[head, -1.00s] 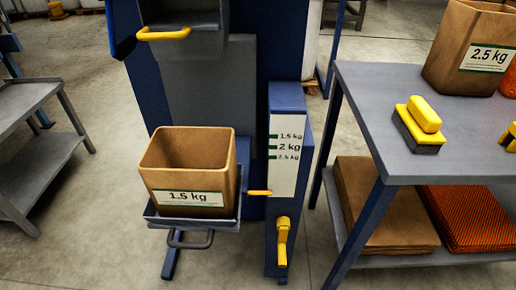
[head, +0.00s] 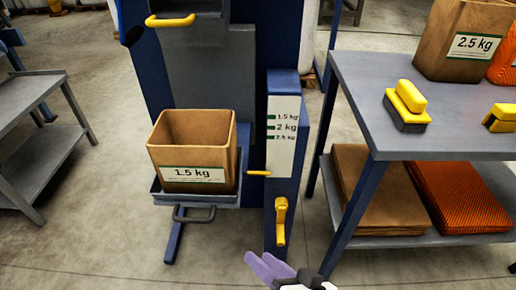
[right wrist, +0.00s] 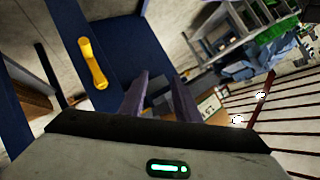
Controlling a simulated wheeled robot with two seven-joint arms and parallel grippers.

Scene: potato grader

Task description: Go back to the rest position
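My right gripper (head: 262,262) shows at the bottom of the head view, in front of the grader. Its two purple fingers also show in the right wrist view (right wrist: 159,82), with a gap between them and nothing held. The yellow crank handle (head: 281,220) on the grader's scale post is just above the gripper in the head view. A yellow handle on blue also shows left of the fingers in the right wrist view (right wrist: 92,63). I see no contact between gripper and handle. My left gripper is in neither current view.
A brown 1.5 kg bag (head: 191,151) stands upright on the grader's platform (head: 195,199). At right, a table (head: 385,146) carries a 2.5 kg bag (head: 462,40) and a yellow-handled block (head: 407,104). A grey side table (head: 36,100) is at left. Floor between is clear.

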